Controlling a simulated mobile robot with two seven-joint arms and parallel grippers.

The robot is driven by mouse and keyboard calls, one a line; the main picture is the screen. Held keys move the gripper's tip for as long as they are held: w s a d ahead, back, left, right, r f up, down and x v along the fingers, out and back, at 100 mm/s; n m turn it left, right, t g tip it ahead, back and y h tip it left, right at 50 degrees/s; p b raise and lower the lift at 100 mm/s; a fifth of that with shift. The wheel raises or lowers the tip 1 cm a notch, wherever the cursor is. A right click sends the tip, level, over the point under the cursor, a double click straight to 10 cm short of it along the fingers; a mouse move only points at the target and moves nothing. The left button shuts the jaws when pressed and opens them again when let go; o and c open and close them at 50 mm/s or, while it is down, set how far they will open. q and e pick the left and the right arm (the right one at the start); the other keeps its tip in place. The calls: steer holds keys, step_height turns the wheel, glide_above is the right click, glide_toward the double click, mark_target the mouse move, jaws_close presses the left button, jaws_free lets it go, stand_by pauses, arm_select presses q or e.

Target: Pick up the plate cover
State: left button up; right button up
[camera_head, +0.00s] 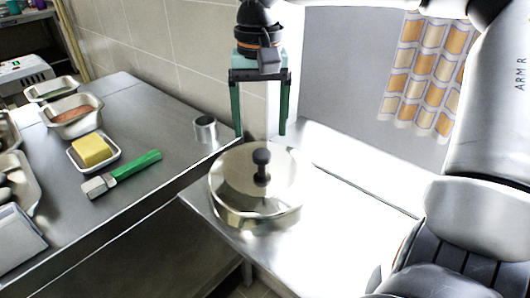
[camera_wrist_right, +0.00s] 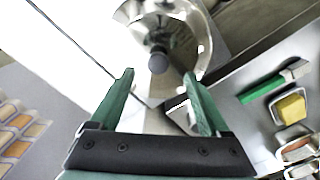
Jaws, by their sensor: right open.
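The plate cover (camera_head: 235,190) is a shiny round metal dome with a dark knob (camera_head: 262,160) on top, resting on the bright metal surface in the head view. It also shows in the right wrist view (camera_wrist_right: 200,30), beyond the fingertips, with its knob (camera_wrist_right: 158,60) in line with the gap between the fingers. My right gripper (camera_head: 261,134) has green fingers, spread apart and empty. It hangs behind and above the cover and does not appear to touch it. The right gripper's fingers also show in the right wrist view (camera_wrist_right: 160,85). My left gripper is not in view.
On the steel counter (camera_head: 150,200) at left are a green-handled tool (camera_head: 125,175), a dish (camera_head: 80,161) with a yellow block (camera_head: 93,149), a small metal cup (camera_head: 205,129) and several trays. A tiled wall (camera_head: 180,45) stands behind. Clear metal surface lies right of the cover.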

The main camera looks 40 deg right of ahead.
mark_target(262, 153)
steer(key=f, duration=0.5)
steer(key=f+b, duration=0.1)
steer(key=f, duration=0.2)
steer(key=shift+w+d+f, duration=0.1)
steer(key=shift+w+d, duration=0.05)
steer(key=shift+d, duration=0.2)
jaws_close()
stand_by(0.4)
